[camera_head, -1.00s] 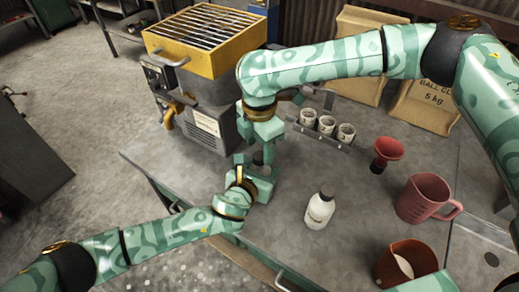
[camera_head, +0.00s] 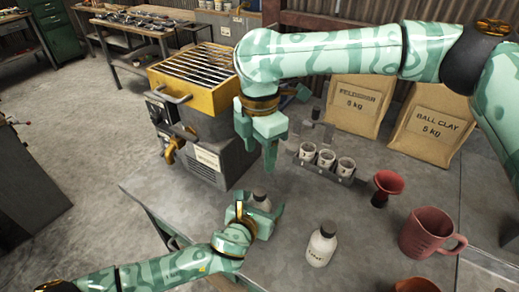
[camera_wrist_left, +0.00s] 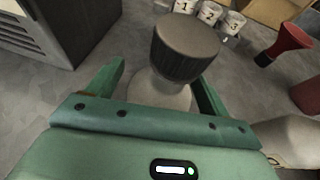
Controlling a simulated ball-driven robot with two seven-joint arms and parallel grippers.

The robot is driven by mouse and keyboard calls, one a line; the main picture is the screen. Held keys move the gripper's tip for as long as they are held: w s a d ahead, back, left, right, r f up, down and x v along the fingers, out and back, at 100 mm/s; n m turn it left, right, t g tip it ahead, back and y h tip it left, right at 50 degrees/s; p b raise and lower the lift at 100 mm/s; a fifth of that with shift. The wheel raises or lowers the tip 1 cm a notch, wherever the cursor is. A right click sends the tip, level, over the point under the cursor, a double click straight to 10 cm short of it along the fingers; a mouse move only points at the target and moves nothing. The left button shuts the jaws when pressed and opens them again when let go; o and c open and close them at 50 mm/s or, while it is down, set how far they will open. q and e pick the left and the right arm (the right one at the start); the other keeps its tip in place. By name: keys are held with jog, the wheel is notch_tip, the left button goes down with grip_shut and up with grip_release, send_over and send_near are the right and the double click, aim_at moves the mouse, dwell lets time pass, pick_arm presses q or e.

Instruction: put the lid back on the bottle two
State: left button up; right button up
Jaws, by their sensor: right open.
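A pale bottle (camera_head: 262,205) stands near the front edge of the bench, between the fingers of my left gripper (camera_head: 259,217). The label of this bottle is hidden. My right gripper (camera_head: 270,160) is open and empty, above and behind the bottle, fingers pointing down. A second white bottle (camera_head: 320,246) with a grey lid stands upright to the right; its label is too small to read.
Three numbered cups (camera_head: 326,160) stand in a rack behind. A red funnel (camera_head: 387,186), a red jug (camera_head: 428,232) and an orange container (camera_head: 415,285) are at the right. A yellow-topped machine (camera_head: 205,105) stands at the left.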

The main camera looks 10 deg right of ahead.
pick_arm(q)
jog(key=p+v, duration=0.5)
jog(key=v, duration=1.1)
jog(key=shift+a, duration=0.15)
jog(key=shift+s+f, duration=0.15)
